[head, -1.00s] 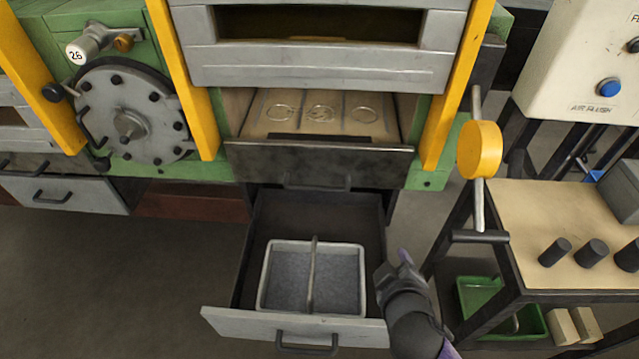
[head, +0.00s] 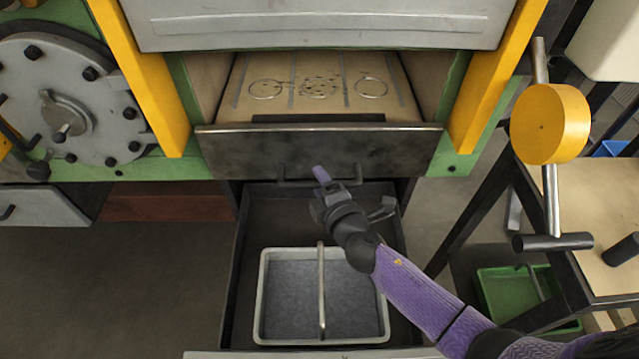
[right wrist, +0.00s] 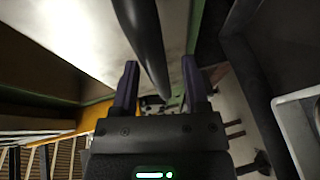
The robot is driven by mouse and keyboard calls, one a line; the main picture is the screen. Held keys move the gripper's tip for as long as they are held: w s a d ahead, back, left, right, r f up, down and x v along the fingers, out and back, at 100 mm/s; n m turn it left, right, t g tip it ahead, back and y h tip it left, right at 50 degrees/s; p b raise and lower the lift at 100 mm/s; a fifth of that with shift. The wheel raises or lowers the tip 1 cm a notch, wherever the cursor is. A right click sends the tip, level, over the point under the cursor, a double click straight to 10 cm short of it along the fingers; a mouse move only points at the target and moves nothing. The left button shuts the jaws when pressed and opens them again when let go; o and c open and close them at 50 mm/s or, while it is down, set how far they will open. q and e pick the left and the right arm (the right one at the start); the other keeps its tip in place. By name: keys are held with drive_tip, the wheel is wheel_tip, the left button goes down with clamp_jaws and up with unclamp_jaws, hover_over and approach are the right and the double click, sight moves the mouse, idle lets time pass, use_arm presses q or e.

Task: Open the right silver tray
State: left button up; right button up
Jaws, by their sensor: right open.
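The right silver-fronted drawer (head: 238,300) is pulled out below the furnace, its front at the bottom edge of the head view. It holds a grey bin (head: 388,322) with a bar across it. Above it is a dark-fronted tray (head: 235,150) with a dark handle (head: 283,176). My right gripper (head: 322,182) is by that handle, above the drawer's far end. In the right wrist view its purple fingers (right wrist: 160,80) are apart, with a dark bar (right wrist: 143,40) just beyond and between them. I cannot tell whether they touch it. My left gripper is not in view.
A round yellow knob (head: 550,124) on a silver rod stands at the right, near a table (head: 600,265) with a green bin (head: 510,295) below. Another silver drawer (head: 35,212) at the left is shut. Floor (head: 120,290) left of the open drawer is clear.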

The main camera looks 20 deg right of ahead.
drive_tip(key=shift+w, duration=0.3)
clamp_jaws()
idle(0.5)
idle(0.3)
idle(0.5)
